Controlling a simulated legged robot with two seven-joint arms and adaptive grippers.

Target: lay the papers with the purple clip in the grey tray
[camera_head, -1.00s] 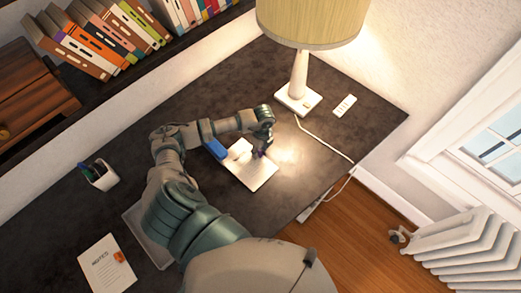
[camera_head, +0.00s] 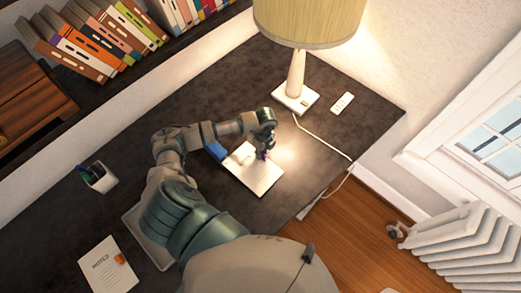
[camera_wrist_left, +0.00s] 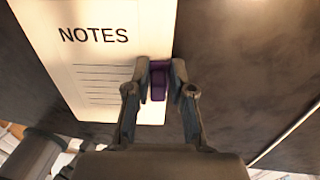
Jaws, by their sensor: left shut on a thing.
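The papers with the purple clip (camera_head: 262,183) are a white sheet on the dark desk, under the lamp light. In the left wrist view the papers (camera_wrist_left: 95,65) show the word NOTES and ruled lines. The purple clip (camera_wrist_left: 158,82) is at their edge, between the fingers of my left gripper (camera_head: 264,151). The gripper is shut on the clip. I cannot tell whether the papers touch the desk. The grey tray (camera_head: 160,256) is at the lower left, largely hidden behind my left arm. My right gripper is not in view.
A blue object (camera_head: 216,151) lies just left of the papers, partly behind my arm. Notes with an orange clip (camera_head: 101,261) lie left of the tray. A pen cup (camera_head: 100,179) stands further back. The lamp (camera_head: 295,95) and its cord (camera_head: 325,142) are at the right.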

